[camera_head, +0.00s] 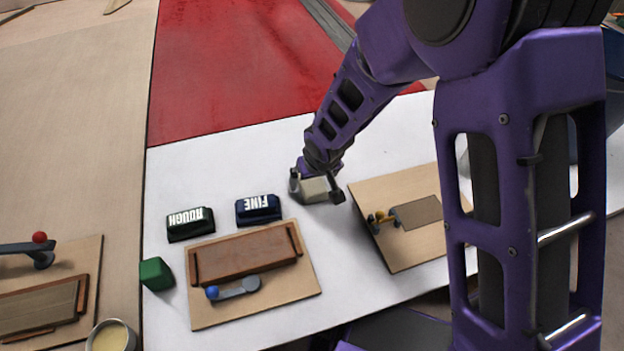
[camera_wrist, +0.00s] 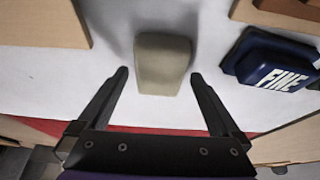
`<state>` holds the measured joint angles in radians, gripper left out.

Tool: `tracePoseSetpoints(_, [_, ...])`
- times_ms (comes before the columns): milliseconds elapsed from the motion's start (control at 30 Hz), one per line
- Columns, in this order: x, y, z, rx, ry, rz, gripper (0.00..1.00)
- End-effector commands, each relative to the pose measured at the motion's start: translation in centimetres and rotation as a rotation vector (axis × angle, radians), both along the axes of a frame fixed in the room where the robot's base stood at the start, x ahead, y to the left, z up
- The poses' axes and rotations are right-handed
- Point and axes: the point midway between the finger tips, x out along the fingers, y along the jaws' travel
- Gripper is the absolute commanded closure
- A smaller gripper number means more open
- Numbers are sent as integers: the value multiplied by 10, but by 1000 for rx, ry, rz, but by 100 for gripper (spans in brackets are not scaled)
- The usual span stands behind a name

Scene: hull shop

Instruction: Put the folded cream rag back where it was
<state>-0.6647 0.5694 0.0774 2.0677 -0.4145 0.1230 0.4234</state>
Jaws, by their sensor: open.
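The folded cream rag (camera_wrist: 163,60) is a small beige block-like bundle on the white surface. In the wrist view it lies ahead of and partly between my gripper's fingertips (camera_wrist: 159,74), with a gap on each side. In the head view the rag (camera_head: 312,189) shows under my gripper (camera_head: 316,191), right of the blue FINE block (camera_head: 258,209). My gripper is open and holds nothing. Part of the rag is hidden by my gripper in the head view.
A dark green ROUGH block (camera_head: 190,223) stands left of the FINE block. A wooden board with a brown block (camera_head: 246,256) lies in front. Another board (camera_head: 405,250) with a small latch lies to the right. A green cube (camera_head: 156,274) sits left. White surface (camera_head: 330,245) is bare between the boards.

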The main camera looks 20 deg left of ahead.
Motion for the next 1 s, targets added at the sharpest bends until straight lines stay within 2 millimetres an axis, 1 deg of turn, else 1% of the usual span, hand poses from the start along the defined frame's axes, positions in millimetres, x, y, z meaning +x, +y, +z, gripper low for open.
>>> tracePoseSetpoints(33, [-2, -2, 12, 3, -3, -2, 0])
tracePoseSetpoints(200, [-13, -12, 48, 2, -3, -2, 0])
tracePoseSetpoints(300, [-19, -17, 68, 2, -3, -2, 0])
tracePoseSetpoints(433, [-26, -23, 87, 2, -2, -2, 0])
tracePoseSetpoints(600, [-31, -27, 100, -1, -1, 0, 0])
tracePoseSetpoints(1000, [-32, -27, 101, -1, 1, 0, 0])
